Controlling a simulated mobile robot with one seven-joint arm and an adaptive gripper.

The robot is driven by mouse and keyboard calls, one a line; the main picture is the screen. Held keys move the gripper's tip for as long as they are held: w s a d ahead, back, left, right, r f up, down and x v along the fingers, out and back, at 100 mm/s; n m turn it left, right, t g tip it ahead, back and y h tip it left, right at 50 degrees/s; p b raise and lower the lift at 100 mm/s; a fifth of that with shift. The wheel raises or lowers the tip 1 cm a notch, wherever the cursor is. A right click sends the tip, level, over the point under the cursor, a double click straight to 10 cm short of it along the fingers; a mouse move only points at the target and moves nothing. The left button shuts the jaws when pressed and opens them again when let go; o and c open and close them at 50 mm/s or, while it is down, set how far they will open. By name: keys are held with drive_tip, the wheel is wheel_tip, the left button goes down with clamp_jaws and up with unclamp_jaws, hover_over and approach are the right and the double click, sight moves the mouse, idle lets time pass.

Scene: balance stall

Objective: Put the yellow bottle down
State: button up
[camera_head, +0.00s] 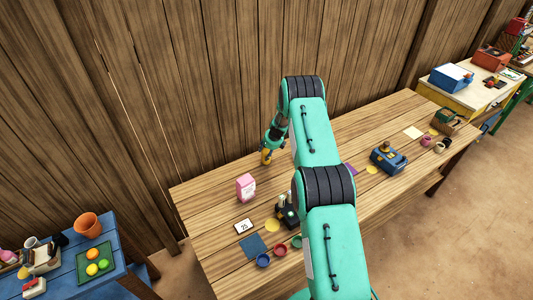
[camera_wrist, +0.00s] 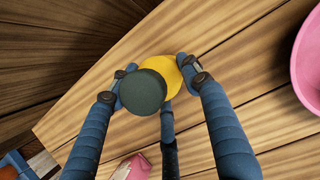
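The yellow bottle (camera_head: 266,156) is at the end of my arm, over the back left part of the wooden table. In the wrist view I look down on its dark green round top (camera_wrist: 142,92) and the yellow body (camera_wrist: 165,70) behind it. My gripper (camera_wrist: 156,82) has a finger against each side of the bottle and is shut on it. The gripper (camera_head: 268,148) also shows small in the head view. I cannot tell whether the bottle's base touches the table.
A pink carton (camera_head: 245,187) stands on the table (camera_head: 215,212) to the left and nearer. A number card (camera_head: 243,226), a blue square (camera_head: 253,245) and small bowls lie further forward. A blue device (camera_head: 388,158) stands to the right. A pink bowl (camera_wrist: 303,65) shows in the wrist view.

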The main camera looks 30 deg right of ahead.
drive_tip(key=o, duration=0.4)
drive_tip(key=shift+c, duration=0.2)
drive_tip(key=shift+r, duration=0.2)
drive_tip(key=shift+s+r, duration=0.2)
drive_tip(key=shift+r, duration=0.3)
drive_tip(key=v, duration=1)
drive_tip(key=shift+s+r+b, duration=0.2)
drive_tip(key=shift+r+b, duration=0.05)
drive_tip(key=shift+b, duration=0.15)
